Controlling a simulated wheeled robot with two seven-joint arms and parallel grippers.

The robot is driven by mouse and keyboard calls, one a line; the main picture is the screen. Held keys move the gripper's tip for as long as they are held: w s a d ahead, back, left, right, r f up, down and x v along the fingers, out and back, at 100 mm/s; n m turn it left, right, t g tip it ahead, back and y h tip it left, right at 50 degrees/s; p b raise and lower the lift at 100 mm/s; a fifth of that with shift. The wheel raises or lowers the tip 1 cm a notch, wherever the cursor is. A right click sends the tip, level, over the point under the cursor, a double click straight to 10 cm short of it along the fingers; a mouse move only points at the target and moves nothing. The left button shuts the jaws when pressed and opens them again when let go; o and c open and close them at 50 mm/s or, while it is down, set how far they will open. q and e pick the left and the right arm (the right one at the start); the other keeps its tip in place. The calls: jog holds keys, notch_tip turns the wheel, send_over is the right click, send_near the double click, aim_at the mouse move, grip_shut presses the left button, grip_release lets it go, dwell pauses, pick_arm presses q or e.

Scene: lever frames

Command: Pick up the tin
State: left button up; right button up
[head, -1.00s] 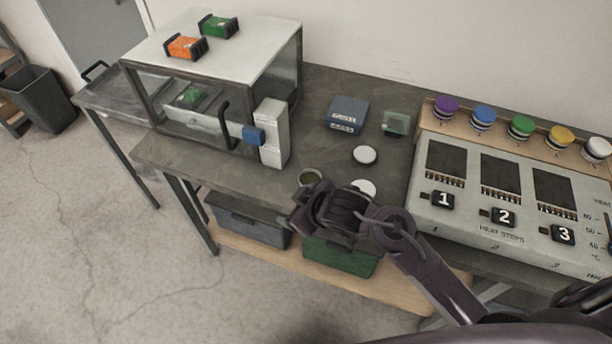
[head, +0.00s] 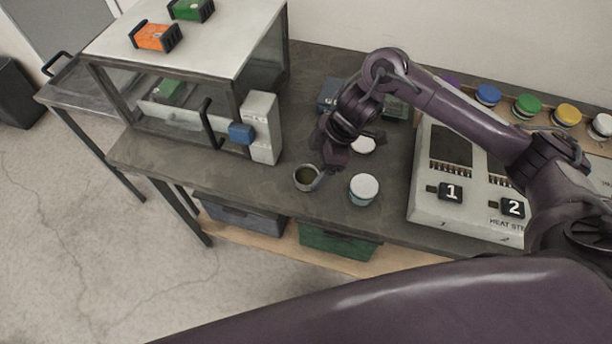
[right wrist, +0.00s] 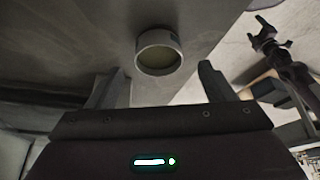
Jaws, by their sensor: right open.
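An open, round grey tin (head: 306,178) stands upright on the dark table near its front edge. It also shows in the right wrist view (right wrist: 158,60), its round mouth just beyond and between my finger tips. My right gripper (head: 328,160) is over the table, just behind and right of the tin in the head view. In the right wrist view my right gripper (right wrist: 164,78) is open with nothing between its fingers. A dark shape that looks like my left gripper (right wrist: 268,40) is small at the upper right there; its jaws are unclear.
A white-lidded jar (head: 363,189) stands close right of the tin. A white disc (head: 364,145) lies behind, partly hidden by my arm. A glass-sided cabinet (head: 185,45) with a black handle is at left; the heater panel (head: 430,205) is at right. Table left of the tin is clear.

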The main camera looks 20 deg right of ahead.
aim_at(307, 178)
jog(key=x, duration=0.5)
jog(key=shift+w+d+p, duration=0.1)
jog(key=shift+p, duration=0.2)
jog(key=c, duration=1.1)
